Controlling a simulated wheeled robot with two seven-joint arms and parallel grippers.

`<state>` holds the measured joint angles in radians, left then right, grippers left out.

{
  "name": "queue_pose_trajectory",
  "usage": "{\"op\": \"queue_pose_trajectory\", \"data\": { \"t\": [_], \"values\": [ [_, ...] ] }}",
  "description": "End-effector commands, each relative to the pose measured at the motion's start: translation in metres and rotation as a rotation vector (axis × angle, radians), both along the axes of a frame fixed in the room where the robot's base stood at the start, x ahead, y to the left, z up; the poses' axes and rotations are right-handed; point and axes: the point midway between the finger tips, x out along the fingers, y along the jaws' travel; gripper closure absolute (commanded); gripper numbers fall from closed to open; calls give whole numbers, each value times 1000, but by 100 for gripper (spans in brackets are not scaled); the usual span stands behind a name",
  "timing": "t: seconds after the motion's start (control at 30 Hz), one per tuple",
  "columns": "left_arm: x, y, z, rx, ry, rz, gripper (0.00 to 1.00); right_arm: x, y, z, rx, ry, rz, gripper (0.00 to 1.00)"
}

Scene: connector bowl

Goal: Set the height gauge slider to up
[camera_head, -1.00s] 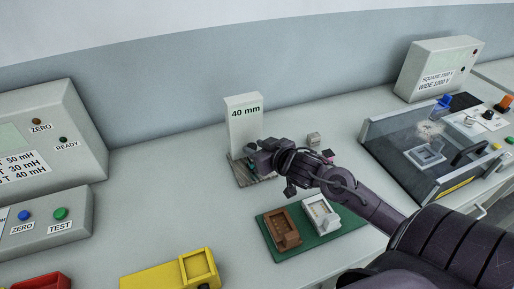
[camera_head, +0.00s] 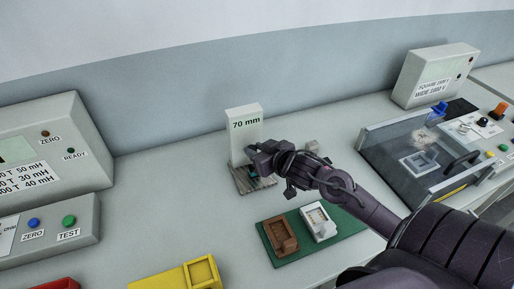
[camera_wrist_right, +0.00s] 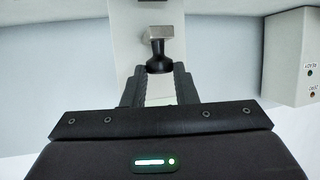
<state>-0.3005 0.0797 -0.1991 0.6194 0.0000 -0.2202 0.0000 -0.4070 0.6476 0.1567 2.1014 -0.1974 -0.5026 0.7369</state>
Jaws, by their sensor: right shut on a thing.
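The height gauge (camera_head: 245,135) is a white upright plate on a small dark base, and its face reads "70 mm". My right gripper (camera_head: 256,160) is at the front of the plate, just above the base. It hides the slider in the head view. In the right wrist view, the slider shows as a black knob (camera_wrist_right: 158,58) under a grey metal block (camera_wrist_right: 157,32) on the white plate. My right gripper's fingers (camera_wrist_right: 158,80) are shut on the knob's lower part. My left gripper is out of view.
A green mat (camera_head: 350,222) with a brown and a white fixture lies in front of the gauge, below my right arm. A clear-sided test box (camera_head: 375,152) stands to the right. Grey meter boxes (camera_head: 90,130) stand at the left. A yellow holder (camera_head: 165,280) is at the front.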

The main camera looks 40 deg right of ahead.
Motion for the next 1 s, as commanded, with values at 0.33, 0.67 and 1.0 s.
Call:
{"op": "queue_pose_trajectory", "data": {
  "t": [0.33,0.67,1.0],
  "values": [
    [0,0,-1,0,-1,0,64,2,-1,4,0,-13,-1,53],
    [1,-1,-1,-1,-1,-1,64,-1,0,3,0,-9,-1,52],
    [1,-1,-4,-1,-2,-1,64,-42,-1,19,1,-8,0,52]
  ]
}}
